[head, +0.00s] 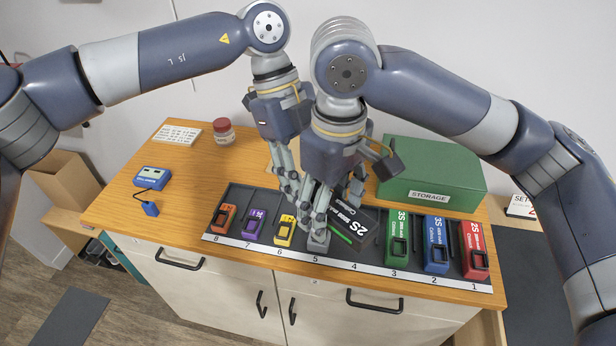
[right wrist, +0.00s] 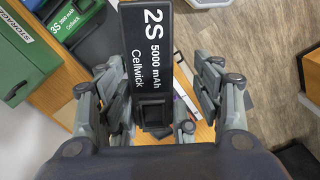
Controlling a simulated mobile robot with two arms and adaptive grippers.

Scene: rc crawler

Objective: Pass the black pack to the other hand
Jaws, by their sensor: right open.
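The black pack (head: 353,222), marked 2S 5000 mAh Cellwick, is tilted above the rack around positions 4 and 5 in the head view. In the right wrist view the black pack (right wrist: 152,55) lies between the spread fingers of my right gripper (right wrist: 155,115), its socket end nearest the palm. In the head view my right gripper (head: 334,215) is open around the pack's left part. My left gripper (head: 289,192) is just left of and behind the right one. Its fingertips are partly hidden, so its grip on the pack cannot be made out.
The charging rack (head: 262,262) holds orange, purple and yellow packs at left and green, blue and red packs at right. A green storage box (head: 430,165) stands behind. A blue device (head: 152,178) and a red-lidded jar (head: 224,131) sit at left. The left tabletop is mostly clear.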

